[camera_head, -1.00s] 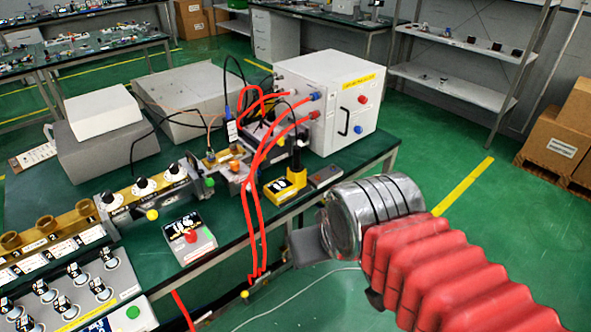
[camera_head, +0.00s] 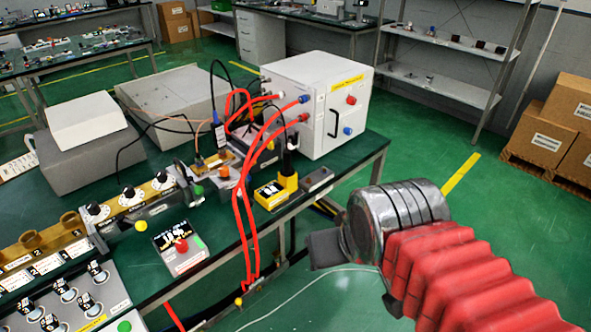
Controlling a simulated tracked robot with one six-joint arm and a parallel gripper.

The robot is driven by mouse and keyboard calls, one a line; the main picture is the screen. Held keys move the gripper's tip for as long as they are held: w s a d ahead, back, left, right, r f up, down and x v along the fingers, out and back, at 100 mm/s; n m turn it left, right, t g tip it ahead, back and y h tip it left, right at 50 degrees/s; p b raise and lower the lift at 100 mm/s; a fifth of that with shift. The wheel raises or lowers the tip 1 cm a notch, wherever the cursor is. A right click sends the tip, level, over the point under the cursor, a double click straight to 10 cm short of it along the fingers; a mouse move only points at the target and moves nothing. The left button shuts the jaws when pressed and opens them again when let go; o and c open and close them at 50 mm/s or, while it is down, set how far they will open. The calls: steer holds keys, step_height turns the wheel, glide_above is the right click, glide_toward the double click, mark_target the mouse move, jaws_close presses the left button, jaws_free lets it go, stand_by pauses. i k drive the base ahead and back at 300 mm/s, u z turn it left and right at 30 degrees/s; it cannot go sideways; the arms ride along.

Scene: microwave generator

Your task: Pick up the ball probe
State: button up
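A dark upright rod (camera_head: 289,158) stands in a yellow holder (camera_head: 286,182) at the right part of the green bench, in front of the white box. I cannot tell for sure whether this is the ball probe. A small yellow ball (camera_head: 140,223) also shows by the row of dials, and another yellow ball (camera_head: 238,301) shows low at the bench edge. My gripper (camera_head: 325,249) is a dark flat shape at the end of my grey and red arm, off the bench's front right edge. It is apart from the holder. Its fingers are mostly hidden, and nothing shows held.
The white box (camera_head: 318,105) has red cables (camera_head: 241,205) looping down over the bench's front edge. A yellow meter (camera_head: 270,194) and a small red-button box (camera_head: 179,247) sit near that edge. Shelves (camera_head: 440,85) and cardboard boxes (camera_head: 550,130) stand beyond open green floor.

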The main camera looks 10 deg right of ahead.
mark_target(287, 171)
steer(key=z, duration=0.1)
steer(key=i, duration=1)
steer(key=u, duration=0.3)
steer(key=k, duration=0.75)
steer(key=u, duration=0.65)
steer(key=k, duration=0.6)
steer(key=u, duration=0.25)
steer(key=i, duration=0.85)
steer(key=u, duration=0.15)
